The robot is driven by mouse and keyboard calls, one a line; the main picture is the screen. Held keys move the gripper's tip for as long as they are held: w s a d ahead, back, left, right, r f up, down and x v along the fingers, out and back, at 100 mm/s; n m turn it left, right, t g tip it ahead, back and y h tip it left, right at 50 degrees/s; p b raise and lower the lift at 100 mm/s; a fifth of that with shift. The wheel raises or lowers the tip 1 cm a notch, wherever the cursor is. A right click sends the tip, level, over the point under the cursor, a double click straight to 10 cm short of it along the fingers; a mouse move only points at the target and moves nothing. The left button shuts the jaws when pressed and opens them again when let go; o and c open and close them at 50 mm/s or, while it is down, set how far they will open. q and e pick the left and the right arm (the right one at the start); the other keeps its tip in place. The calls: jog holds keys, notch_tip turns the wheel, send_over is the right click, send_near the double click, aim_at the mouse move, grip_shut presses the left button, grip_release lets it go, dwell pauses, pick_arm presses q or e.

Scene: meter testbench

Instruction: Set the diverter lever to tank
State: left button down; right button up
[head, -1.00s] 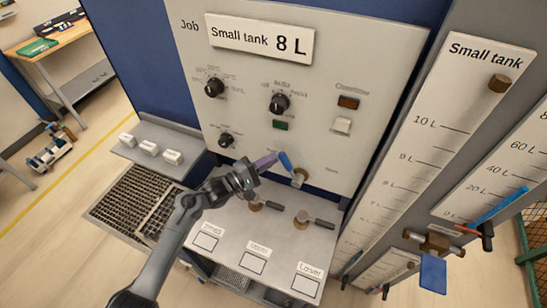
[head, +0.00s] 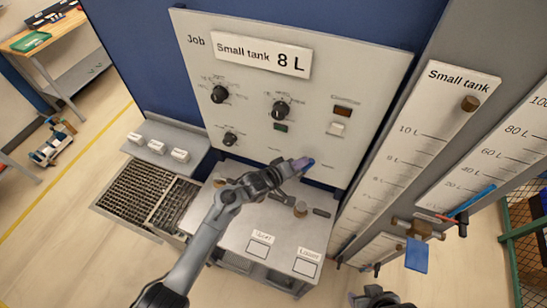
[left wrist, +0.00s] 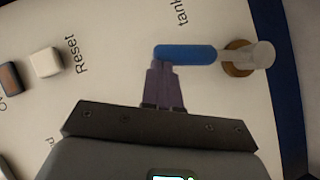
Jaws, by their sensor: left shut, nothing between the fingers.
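The diverter lever has a blue handle (left wrist: 185,54) on a pale hub with a brass base (left wrist: 238,58) in the left wrist view. The handle points away from the hub, up the panel, with the "tank" label (left wrist: 182,12) beside it. My left gripper (head: 303,163) is shut and empty in front of the panel, hiding most of the lever in the head view. In the left wrist view its purple fingertips (left wrist: 163,72) are at the side of the handle's free end and appear to touch it. Part of my right arm's end (head: 380,298) shows at the bottom edge; its fingers cannot be made out.
Knobs (head: 280,110) and a pale Reset button (head: 335,129) sit on the panel above the lever. A grey bench (head: 225,240) with small valve levers lies below. The small tank scale (head: 405,150) and a blue-handled valve (head: 417,254) stand to the right.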

aim_at(309, 167)
pick_arm(q)
jog(key=shift+s+d+f, duration=0.1)
jog(key=shift+s+d, duration=0.1)
jog(key=shift+d, duration=0.45)
jog(key=shift+s+d+f, duration=0.1)
jog(key=shift+s+d, duration=0.05)
jog(key=shift+d, duration=0.45)
jog(key=shift+s+d, duration=0.1)
pick_arm(e)
jog(key=shift+a+r, duration=0.1)
jog(key=shift+a, duration=0.1)
pick_arm(q)
jog(key=shift+d+f, duration=0.1)
jog(key=shift+f, duration=0.05)
pick_arm(e)
jog(key=shift+w, duration=0.1)
jog(key=shift+r, duration=0.1)
